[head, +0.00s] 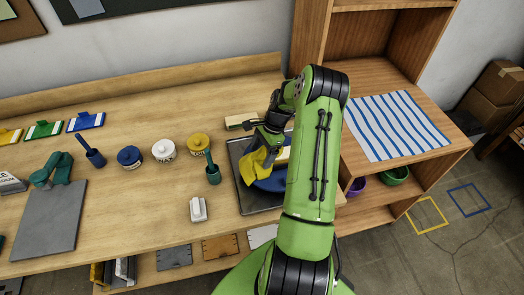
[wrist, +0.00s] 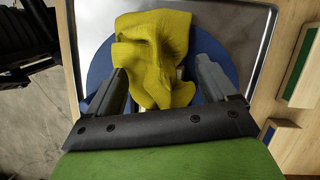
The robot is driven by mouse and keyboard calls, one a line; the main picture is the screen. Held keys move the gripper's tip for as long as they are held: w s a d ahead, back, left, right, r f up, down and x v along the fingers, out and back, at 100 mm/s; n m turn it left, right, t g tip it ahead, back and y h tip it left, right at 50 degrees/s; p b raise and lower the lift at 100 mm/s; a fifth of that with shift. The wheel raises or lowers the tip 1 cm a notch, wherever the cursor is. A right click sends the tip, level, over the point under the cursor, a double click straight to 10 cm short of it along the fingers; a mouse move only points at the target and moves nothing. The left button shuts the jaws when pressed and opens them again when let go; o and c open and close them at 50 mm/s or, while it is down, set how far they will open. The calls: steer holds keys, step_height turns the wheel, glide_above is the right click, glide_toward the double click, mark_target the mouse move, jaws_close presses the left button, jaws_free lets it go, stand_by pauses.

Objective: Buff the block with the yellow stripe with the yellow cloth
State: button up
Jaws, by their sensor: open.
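The yellow cloth (head: 256,165) lies bunched on a round blue dish (head: 272,184) in a metal tray (head: 253,203). In the wrist view the cloth (wrist: 155,55) lies between the fingers of my gripper (wrist: 168,88), with the blue dish (wrist: 98,68) under it. My gripper is open, its fingers on either side of the cloth's near end. I cannot make out a block with a yellow stripe. A pale block with a green stripe (wrist: 301,65) and part of one with blue (wrist: 268,132) show at the right of the wrist view. My arm hides part of the tray.
A shelf with a striped cloth (head: 395,125) is at right.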

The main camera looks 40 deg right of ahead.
steer(key=shift+f+b, duration=0.4)
steer(key=shift+f, duration=0.45)
steer(key=shift+r, duration=0.1)
steer(key=c, duration=0.9)
steer(key=shift+w+r+p, duration=0.1)
steer(key=shift+r+p, duration=0.1)
steer(key=shift+p, duration=1.5)
